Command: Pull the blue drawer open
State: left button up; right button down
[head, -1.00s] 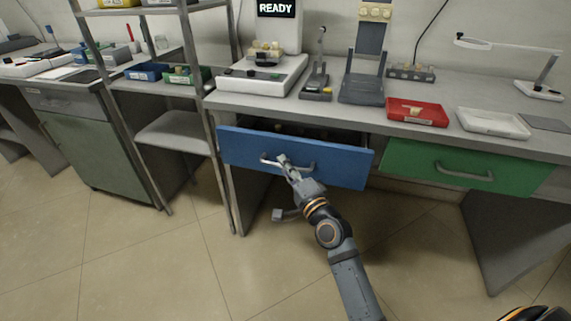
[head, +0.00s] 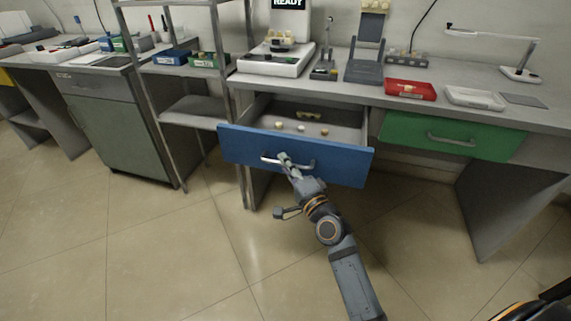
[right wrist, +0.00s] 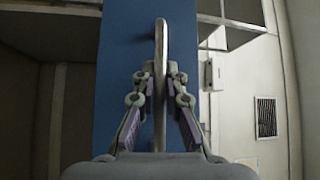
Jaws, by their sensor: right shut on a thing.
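The blue drawer (head: 232,145) stands pulled out from under the workbench, its inside open to view with several small pale objects lying in it. Its metal bar handle (head: 305,165) is on the front panel. My right gripper (head: 285,160) is shut on the handle, toward its left part. In the right wrist view the handle (right wrist: 161,60) runs between the two fingers of the gripper (right wrist: 160,85), with the blue front (right wrist: 120,50) behind it. My left gripper does not show.
A closed green drawer (head: 400,130) is to the right under the same bench (head: 430,105). A metal shelf rack (head: 185,108) stands to the left. A red tray (head: 410,89) and a white tray (head: 474,97) lie on the bench. The floor (head: 170,250) in front is clear.

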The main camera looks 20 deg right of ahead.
jog(key=c, duration=1.7)
grip_release()
jog(key=v, duration=1.2)
